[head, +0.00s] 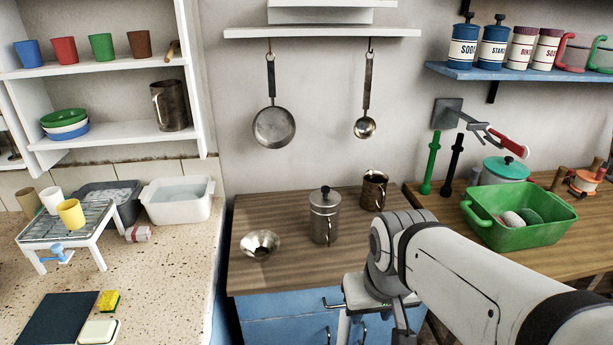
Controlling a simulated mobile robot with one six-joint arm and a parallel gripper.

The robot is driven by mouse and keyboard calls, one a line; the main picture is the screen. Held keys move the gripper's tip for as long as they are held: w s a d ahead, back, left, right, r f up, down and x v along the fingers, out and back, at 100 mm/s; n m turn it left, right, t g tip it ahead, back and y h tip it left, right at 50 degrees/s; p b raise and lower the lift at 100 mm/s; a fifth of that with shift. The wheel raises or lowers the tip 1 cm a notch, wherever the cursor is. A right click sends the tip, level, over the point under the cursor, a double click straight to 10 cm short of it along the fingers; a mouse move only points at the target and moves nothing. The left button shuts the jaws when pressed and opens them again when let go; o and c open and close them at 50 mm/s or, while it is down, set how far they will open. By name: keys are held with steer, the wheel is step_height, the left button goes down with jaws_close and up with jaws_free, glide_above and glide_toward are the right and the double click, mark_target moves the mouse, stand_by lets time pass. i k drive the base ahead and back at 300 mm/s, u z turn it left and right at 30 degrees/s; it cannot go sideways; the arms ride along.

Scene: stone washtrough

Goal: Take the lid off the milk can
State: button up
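The milk can (325,227) is a small grey metal can standing upright on the wooden counter. Its lid (325,197), with a dark knob on top, sits on its mouth. My gripper (374,335) hangs below my wrist at the lower edge of the head view, in front of the blue cabinet. Its two fingers are apart with the cabinet front showing between them, and nothing is seen in it. It is to the right of the can, lower in the picture, and apart from it. The fingertips are close to the picture's edge.
A metal funnel-like piece (260,245) lies left of the can, and a metal mug (374,190) stands behind it to the right. A pan (274,126) and a ladle (365,126) hang above. A green tub (520,222) stands on the right counter.

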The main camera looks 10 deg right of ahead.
mark_target(324, 197)
steer(key=i, duration=0.85)
steer(key=u, duration=0.05)
